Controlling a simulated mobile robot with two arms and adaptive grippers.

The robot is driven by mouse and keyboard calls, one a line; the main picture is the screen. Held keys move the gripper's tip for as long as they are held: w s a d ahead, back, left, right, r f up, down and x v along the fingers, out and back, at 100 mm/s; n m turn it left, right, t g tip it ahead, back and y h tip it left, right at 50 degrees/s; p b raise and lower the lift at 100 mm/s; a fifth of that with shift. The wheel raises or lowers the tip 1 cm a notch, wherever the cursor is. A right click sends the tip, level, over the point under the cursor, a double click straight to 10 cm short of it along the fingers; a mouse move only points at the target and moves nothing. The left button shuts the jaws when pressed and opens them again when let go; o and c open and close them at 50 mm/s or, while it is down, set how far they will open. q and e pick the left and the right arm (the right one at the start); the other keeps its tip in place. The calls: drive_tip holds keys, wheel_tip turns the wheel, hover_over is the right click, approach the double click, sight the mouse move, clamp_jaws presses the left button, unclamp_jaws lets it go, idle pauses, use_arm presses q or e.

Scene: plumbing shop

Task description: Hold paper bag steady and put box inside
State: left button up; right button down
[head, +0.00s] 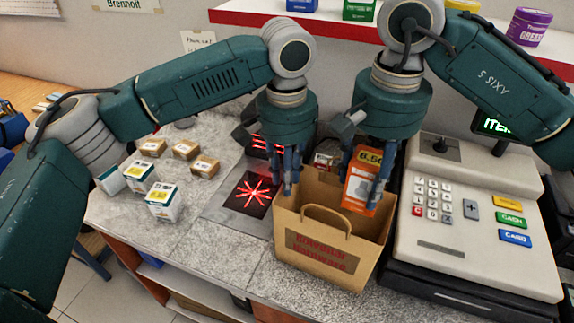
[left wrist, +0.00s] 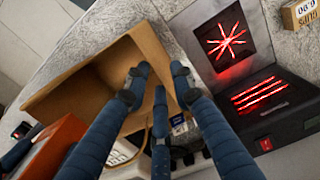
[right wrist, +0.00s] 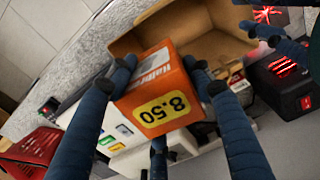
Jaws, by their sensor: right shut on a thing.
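The brown paper bag (head: 318,266) stands upright and open on the counter, with a looped handle and red print on its front. My right gripper (head: 364,178) is shut on an orange box (head: 357,189) with a yellow 8.50 label. The box is tilted at the bag's mouth, over the right side of the opening; the right wrist view shows it (right wrist: 158,92) between the fingers. My left gripper (head: 291,178) is at the bag's left rim. In the left wrist view its fingers (left wrist: 158,82) overlap the bag wall (left wrist: 85,85); their hold on it is unclear.
A cash register (head: 470,215) stands close to the right of the bag. A scanner with red lines (head: 248,192) is at its left. Several small white and brown boxes (head: 163,200) stand on the left of the counter. A red-edged shelf (head: 270,20) is above.

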sight(286, 203)
use_arm(q)
wheel_tip(286, 203, down, 9)
drive_tip(key=shift+r, duration=0.1)
drive_tip(key=shift+c, duration=0.5)
